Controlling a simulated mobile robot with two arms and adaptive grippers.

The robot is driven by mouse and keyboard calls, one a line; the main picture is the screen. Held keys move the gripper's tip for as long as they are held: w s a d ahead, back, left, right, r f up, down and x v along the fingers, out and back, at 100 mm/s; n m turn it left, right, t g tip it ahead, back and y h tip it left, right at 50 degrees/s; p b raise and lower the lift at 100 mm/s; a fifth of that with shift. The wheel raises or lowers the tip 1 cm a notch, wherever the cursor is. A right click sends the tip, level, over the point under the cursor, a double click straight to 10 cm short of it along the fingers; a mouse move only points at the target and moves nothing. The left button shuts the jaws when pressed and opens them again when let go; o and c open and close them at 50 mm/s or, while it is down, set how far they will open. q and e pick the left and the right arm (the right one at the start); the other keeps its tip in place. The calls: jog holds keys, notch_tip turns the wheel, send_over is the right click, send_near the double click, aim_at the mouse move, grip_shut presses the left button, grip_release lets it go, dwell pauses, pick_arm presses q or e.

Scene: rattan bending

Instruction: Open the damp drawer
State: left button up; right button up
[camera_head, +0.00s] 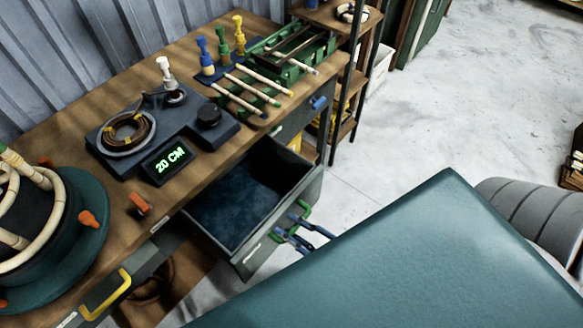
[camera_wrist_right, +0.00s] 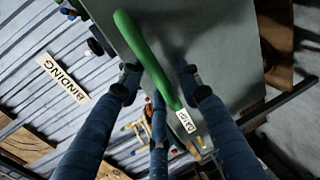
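The drawer with the green handle (camera_head: 305,209) stands pulled out from the bench, with its dark blue inside (camera_head: 235,205) showing. The green handle also shows in the right wrist view (camera_wrist_right: 148,60), beside a small white label (camera_wrist_right: 185,121) too blurred to read surely. My right gripper (camera_head: 297,232) is at the handle. In the wrist view its blue fingers (camera_wrist_right: 158,85) are spread on both sides of the handle, with gaps visible, so it looks open. Contact with the handle cannot be told. My left gripper is not in view.
A yellow-handled drawer front (camera_head: 105,295) is at lower left, and a blue handle (camera_head: 318,102) is beyond the open drawer. The wooden bench (camera_head: 60,115) holds a dial device (camera_head: 205,125), a green rack (camera_head: 290,65) and coiled rattan (camera_head: 45,225).

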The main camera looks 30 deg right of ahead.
jog(key=v, duration=1.2)
dwell(0.5)
